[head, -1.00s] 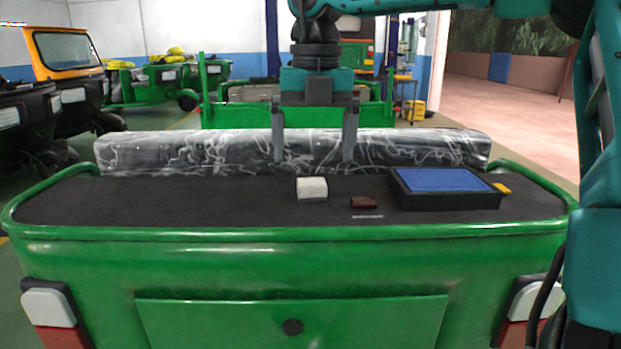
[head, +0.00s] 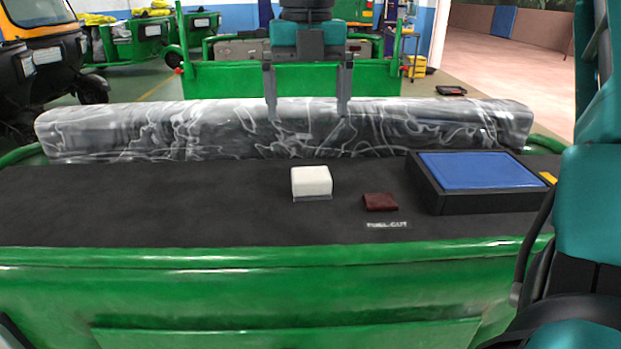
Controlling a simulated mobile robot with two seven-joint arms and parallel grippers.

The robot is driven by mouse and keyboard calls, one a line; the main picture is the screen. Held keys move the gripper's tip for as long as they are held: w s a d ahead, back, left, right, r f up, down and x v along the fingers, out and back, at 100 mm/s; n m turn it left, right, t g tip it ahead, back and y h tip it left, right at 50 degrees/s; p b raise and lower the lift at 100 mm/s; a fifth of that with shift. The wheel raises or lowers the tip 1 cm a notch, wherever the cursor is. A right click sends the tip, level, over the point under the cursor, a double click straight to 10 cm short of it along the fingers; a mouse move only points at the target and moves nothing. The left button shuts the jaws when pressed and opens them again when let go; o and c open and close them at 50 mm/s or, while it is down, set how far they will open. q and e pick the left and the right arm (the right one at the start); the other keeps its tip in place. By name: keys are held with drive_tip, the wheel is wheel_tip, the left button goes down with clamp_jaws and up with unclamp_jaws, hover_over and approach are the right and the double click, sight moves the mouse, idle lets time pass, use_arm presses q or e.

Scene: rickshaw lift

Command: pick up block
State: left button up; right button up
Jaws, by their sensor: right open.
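A small white block (head: 311,182) sits on the dark top of the green vehicle (head: 110,205), near the middle. My right gripper (head: 307,112) hangs in front of the wrapped grey roll, above and beyond the white block in the picture. Its two grey fingers are spread apart, with nothing between them, and it does not touch the block. A small dark red piece (head: 380,202) lies to the right of the white block, behind a "FUEL-CUT" label. My left gripper is not in view.
A black tray with a blue inside (head: 480,171) stands at the right. The plastic-wrapped roll (head: 180,132) spans the back of the dark top. The dark top is clear left of the block. Other green vehicles (head: 147,43) stand behind.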

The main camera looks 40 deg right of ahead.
hover_over(311, 173)
drive_tip(key=f, duration=0.5)
drive_tip(key=shift+a+b, duration=0.25)
drive_tip(key=shift+b, duration=0.05)
drive_tip(key=shift+f, duration=0.45)
drive_tip(key=f, duration=0.5)
drive_tip(key=shift+d, duration=0.2)
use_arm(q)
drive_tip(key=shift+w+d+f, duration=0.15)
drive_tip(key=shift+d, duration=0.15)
use_arm(e)
drive_tip(key=c, duration=1.2)
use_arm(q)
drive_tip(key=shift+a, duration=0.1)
use_arm(e)
drive_tip(key=shift+o, duration=0.2)
drive_tip(key=shift+r, duration=0.1)
use_arm(q)
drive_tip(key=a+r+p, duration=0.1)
drive_tip(key=p, duration=0.1)
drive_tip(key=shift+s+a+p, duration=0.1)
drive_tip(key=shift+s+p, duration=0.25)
use_arm(e)
wheel_tip(311, 173, up, 20)
drive_tip(key=shift+s, duration=0.1)
